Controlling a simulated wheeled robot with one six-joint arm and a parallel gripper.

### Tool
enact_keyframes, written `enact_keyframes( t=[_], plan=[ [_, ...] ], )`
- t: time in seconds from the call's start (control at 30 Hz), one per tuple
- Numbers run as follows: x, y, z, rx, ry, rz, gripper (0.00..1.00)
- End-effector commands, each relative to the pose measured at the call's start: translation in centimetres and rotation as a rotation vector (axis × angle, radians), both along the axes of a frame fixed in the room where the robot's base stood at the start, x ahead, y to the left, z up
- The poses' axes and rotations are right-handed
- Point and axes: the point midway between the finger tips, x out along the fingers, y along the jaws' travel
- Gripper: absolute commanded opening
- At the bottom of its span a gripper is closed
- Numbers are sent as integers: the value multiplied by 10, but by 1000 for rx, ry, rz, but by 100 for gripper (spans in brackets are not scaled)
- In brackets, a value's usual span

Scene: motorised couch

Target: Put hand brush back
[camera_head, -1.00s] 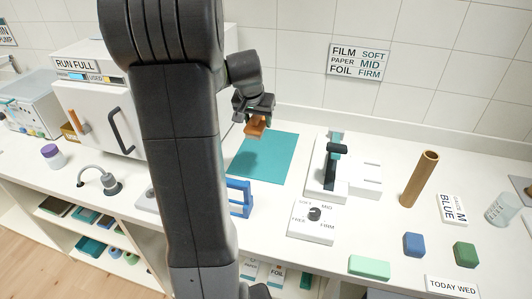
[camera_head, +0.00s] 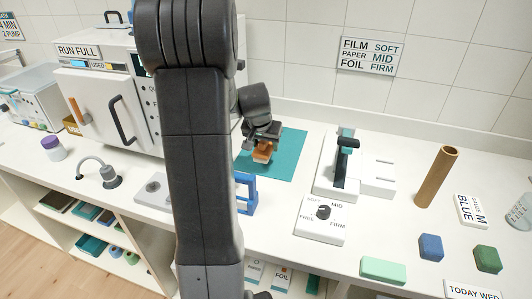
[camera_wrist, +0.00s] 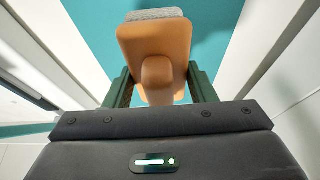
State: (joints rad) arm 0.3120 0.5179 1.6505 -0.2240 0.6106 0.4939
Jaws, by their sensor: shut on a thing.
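The hand brush (camera_head: 263,154) has an orange-brown body; it also shows in the wrist view (camera_wrist: 157,48), with a knob-like grip and a strip of grey bristles at its far edge. My gripper (camera_head: 262,141) is shut on the brush's grip, one dark green finger on each side in the wrist view (camera_wrist: 158,88). The brush is over the teal mat (camera_head: 288,150) on the white counter. I cannot tell whether the bristles touch the mat.
A blue frame (camera_head: 246,195) stands in front of the mat, partly behind my arm. A white press-like device (camera_head: 327,184) and a dial box (camera_head: 319,220) are to the right. A brown tube (camera_head: 436,177) stands further right. A white cabinet (camera_head: 92,105) is at the left.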

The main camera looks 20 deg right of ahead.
Motion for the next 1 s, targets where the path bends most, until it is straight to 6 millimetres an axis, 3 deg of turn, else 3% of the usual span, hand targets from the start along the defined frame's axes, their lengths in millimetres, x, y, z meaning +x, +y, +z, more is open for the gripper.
enact_keyframes(
  t=[0.3, 0.7, 0.73, 0.8, 0.83, 1.0],
  plan=[
    [0, 0, -38, 1, 1, -1, 18],
    [0, 0, -44, 0, -2, -1, 18],
    [0, 0, -44, 0, -2, -1, 52],
    [0, 0, -43, 0, -2, -1, 66],
    [0, 0, -43, 0, -2, -1, 72],
    [0, 0, -43, 0, -2, -1, 72]
  ],
)
